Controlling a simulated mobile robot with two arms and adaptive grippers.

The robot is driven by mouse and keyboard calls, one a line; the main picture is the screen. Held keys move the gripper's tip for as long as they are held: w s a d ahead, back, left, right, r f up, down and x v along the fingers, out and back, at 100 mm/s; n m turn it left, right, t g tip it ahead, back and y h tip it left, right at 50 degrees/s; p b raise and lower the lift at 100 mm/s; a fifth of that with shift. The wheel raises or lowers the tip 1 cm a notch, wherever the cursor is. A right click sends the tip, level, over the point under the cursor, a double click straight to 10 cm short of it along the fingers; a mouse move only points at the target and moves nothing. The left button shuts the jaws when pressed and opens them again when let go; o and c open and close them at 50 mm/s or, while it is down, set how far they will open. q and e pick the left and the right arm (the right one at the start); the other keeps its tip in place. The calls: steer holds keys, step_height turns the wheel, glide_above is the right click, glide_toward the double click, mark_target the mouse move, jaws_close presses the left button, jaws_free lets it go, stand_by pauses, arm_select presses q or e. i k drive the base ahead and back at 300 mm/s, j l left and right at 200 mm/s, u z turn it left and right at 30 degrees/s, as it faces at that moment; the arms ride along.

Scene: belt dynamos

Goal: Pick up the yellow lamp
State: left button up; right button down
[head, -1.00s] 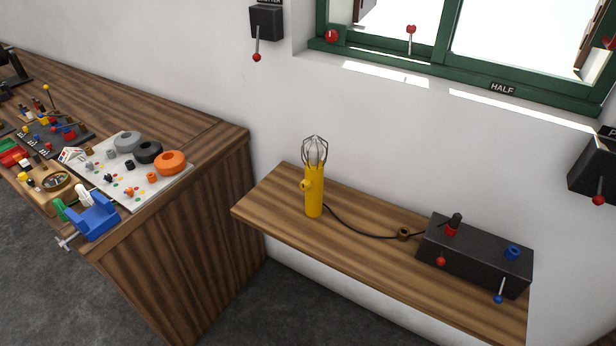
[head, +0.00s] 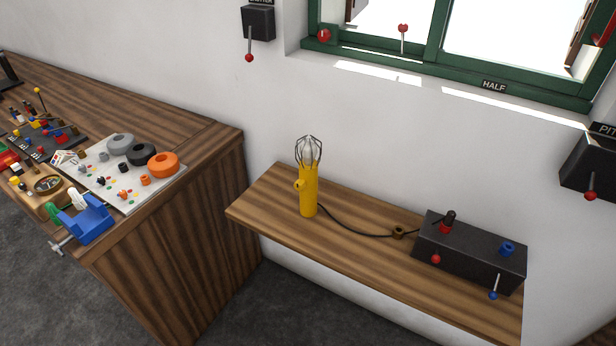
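The yellow lamp (head: 309,190) stands upright on the wooden shelf (head: 262,217) below the window, near the shelf's left end. It has a wire cage over a bulb at the top and a small yellow knob on its left side. A black cable (head: 345,229) runs from its base to the right, through a small brass-coloured ring (head: 398,232), towards a dark box (head: 470,250). Neither of my grippers shows in the head view.
The dark box has red and blue terminals and small levers. A wooden workbench (head: 190,245) at the left holds a blue vise (head: 86,220), a white board (head: 150,190) and coil rings. Lever boxes hang on the wall (head: 258,24) (head: 588,165). The shelf around the lamp is clear.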

mark_target(309, 167)
steer(key=i+j+z, duration=0.25)
steer(key=j, duration=0.15)
steer(key=i+j+z, duration=0.1)
steer(key=j+z, duration=0.15)
steer(key=j, duration=0.2)
steer(key=i+j+z, duration=0.25)
steer(key=j, duration=0.2)
steer(key=j+z, duration=0.25)
steer(key=j, duration=0.25)
steer(key=k, duration=0.05)
